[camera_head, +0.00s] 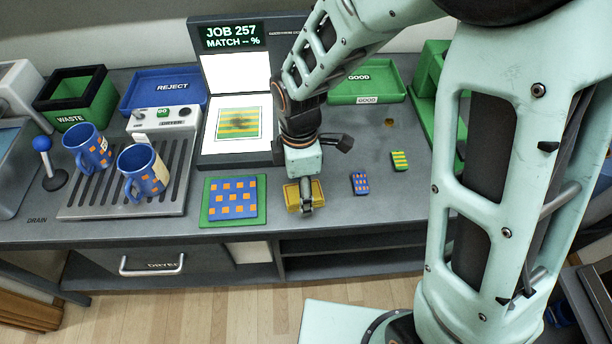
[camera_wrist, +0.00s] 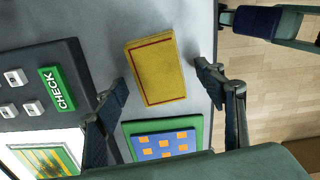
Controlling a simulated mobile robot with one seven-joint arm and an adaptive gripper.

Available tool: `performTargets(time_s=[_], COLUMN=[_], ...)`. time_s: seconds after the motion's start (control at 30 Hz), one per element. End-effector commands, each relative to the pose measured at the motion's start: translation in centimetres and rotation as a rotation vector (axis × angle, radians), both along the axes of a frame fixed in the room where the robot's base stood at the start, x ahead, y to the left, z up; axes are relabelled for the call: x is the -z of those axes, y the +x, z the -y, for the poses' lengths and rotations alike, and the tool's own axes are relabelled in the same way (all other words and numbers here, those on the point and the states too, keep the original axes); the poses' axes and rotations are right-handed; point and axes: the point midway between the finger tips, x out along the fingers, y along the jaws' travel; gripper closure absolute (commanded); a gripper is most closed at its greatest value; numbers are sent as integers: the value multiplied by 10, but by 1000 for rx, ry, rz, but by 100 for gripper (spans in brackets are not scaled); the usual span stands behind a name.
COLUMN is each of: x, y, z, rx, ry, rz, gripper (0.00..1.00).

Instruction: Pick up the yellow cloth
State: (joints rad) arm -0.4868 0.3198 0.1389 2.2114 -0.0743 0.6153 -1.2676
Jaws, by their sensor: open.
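The yellow cloth (camera_head: 291,197) lies flat on the grey counter, just right of a green mat. It is a folded rectangle with a darker stitched border, clear in the wrist view (camera_wrist: 156,71). My gripper (camera_head: 304,197) hangs over the cloth and hides part of it in the head view. In the wrist view my gripper (camera_wrist: 162,78) is open, with one finger on each side of the cloth and nothing held. I cannot tell the exact height of the fingertips above the counter.
A green mat (camera_head: 204,217) bearing a blue pad with orange squares (camera_head: 233,198) lies left of the cloth. Two small patterned blocks, blue (camera_head: 360,184) and green-yellow (camera_head: 400,161), lie to the right. Two blue mugs (camera_head: 88,148) stand on the drain rack. The display (camera_head: 238,80) stands behind.

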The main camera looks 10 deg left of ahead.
Motion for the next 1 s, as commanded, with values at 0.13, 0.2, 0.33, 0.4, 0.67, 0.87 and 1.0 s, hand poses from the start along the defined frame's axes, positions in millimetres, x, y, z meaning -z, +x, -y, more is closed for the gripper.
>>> performTargets(time_s=[0.13,0.2,0.33,0.4,0.67,0.87,1.0], x=[10,10,10,10,10,10,8], y=[0,0,0,0,0,0,0], z=[0,0,0,0,0,0,0], rx=[1,1,1,1,1,1,1], ry=[0,0,0,0,0,0,0], rz=[0,0,1,1,1,1,1], gripper=[36,36,36,43,72,78,78])
